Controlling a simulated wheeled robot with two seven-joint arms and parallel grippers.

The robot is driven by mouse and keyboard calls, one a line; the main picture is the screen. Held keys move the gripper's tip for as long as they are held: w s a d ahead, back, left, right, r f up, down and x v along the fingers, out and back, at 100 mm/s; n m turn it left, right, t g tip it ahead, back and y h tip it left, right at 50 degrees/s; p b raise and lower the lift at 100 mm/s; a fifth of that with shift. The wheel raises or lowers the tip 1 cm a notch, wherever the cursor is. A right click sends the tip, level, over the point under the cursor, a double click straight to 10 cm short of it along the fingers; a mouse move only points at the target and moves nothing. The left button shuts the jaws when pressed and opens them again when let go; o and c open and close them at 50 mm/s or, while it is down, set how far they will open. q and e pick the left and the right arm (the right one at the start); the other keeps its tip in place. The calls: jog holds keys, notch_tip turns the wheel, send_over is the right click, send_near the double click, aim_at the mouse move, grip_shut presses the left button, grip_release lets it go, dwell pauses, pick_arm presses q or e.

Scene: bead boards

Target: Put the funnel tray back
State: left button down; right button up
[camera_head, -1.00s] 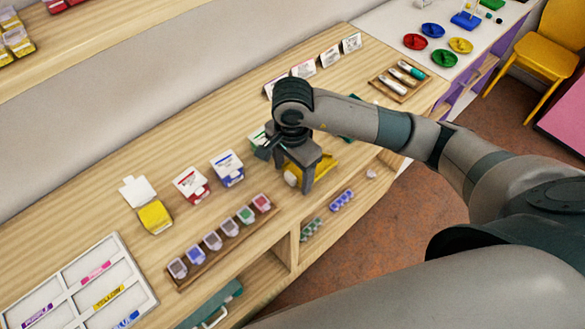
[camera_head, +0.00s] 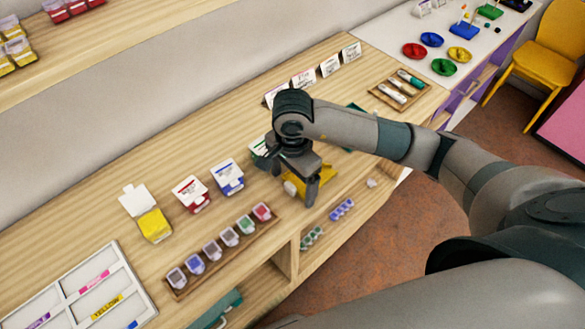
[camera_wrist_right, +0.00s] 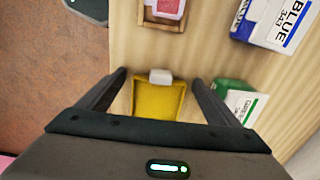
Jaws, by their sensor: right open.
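The funnel tray is a yellow tray (camera_head: 325,178) with a white spout end, lying on the wooden counter (camera_head: 190,140). In the right wrist view the yellow tray (camera_wrist_right: 158,102) lies between the two fingers, its white end (camera_wrist_right: 160,76) toward the fingertips. My right gripper (camera_head: 293,187) is open, pointing down over the tray and hiding part of it in the head view. In the wrist view the right gripper (camera_wrist_right: 159,80) has a gap on each side of the tray. Whether the fingers reach down to tray level I cannot tell. My left gripper is not in view.
A green-labelled box (camera_wrist_right: 237,97) stands close beside one finger. A blue box (camera_head: 228,177), a red box (camera_head: 191,194) and an open yellow box (camera_head: 148,213) stand to the left. A wooden rack (camera_head: 180,284) of small bead containers lies along the front edge.

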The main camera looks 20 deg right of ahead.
jog(key=shift+r, duration=0.45)
notch_tip(320, 180, up, 11)
jog(key=b, duration=0.3)
jog(key=shift+r, duration=0.2)
dwell(1.5)
